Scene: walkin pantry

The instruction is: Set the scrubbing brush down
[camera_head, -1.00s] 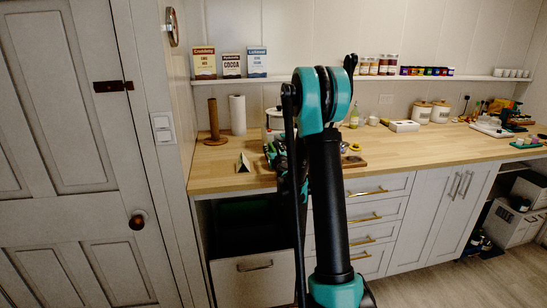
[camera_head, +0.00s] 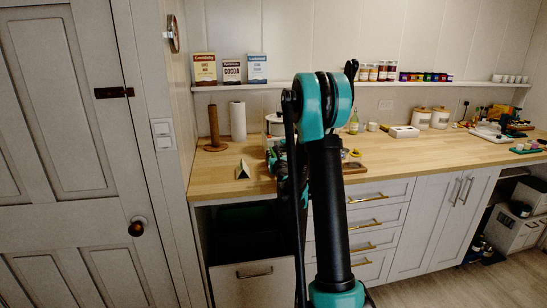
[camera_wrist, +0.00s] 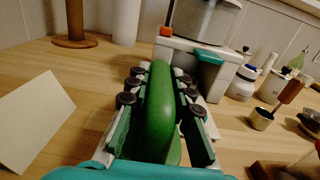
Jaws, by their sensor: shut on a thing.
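In the wrist view my gripper (camera_wrist: 161,90) is shut on a green, rounded, elongated thing, the scrubbing brush (camera_wrist: 160,108), which lies lengthwise between the two fingers. No bristles show. In the head view my gripper is over the counter's left part, mostly hidden behind my own arm, and I cannot make out the brush there.
A white folded card (camera_wrist: 35,120) stands left of my gripper. A white appliance with a grey pot (camera_wrist: 205,18) is just beyond it. A wooden paper-towel stand (camera_wrist: 76,25) is behind left. Small cups and a brush-like tool (camera_wrist: 288,93) are at right. Bare counter lies between.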

